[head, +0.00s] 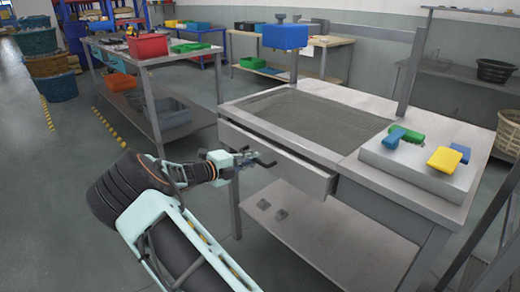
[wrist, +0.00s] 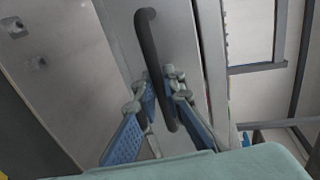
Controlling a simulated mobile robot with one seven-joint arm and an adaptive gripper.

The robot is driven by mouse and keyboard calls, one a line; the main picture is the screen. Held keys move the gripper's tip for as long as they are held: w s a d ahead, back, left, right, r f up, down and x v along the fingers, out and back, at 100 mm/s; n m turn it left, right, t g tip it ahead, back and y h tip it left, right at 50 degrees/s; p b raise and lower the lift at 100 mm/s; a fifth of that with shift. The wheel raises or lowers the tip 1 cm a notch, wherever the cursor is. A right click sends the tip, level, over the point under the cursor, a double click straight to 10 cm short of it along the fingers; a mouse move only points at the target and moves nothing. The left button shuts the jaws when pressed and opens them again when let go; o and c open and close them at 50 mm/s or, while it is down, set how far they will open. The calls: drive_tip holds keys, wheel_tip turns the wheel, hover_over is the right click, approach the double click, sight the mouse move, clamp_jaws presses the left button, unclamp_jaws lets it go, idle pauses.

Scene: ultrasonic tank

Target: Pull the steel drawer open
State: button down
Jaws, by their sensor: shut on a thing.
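The steel drawer (head: 285,158) is a long grey front under the top of the steel tank table. Its front stands out a little from the table, with a narrow gap behind its upper edge and its right end showing. In the wrist view the drawer front (wrist: 182,40) carries a dark bar handle (wrist: 149,45). My gripper (head: 262,160) is at the drawer front in the head view. In the wrist view my gripper (wrist: 162,88) has its blue-padded fingers on both sides of the handle, shut on it. The drawer's inside is mostly hidden.
The tank table (head: 400,182) has a sunken grey basin and a raised panel with green, blue and yellow items. Its lower shelf (head: 300,235) holds small grey blocks. A workbench (head: 165,58) with a red bin (head: 148,46) stands at left. Floor before the drawer is partly free.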

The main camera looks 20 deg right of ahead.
drive_tip(key=f+p+v, duration=0.2)
drive_tip(key=p+v, duration=0.1)
drive_tip(key=v, duration=0.7)
drive_tip(key=a+f+p+v, duration=0.1)
drive_tip(key=f+p+v, duration=0.1)
drive_tip(key=v, duration=0.9)
drive_tip(key=f+p+v, duration=0.2)
drive_tip(key=p+v, duration=0.2)
drive_tip(key=v, duration=0.6)
drive_tip(key=shift+s+a+f+p, duration=0.25)
drive_tip(key=shift+a+p, duration=0.1)
drive_tip(key=c, duration=2)
unclamp_jaws()
drive_tip(key=shift+d, duration=0.1)
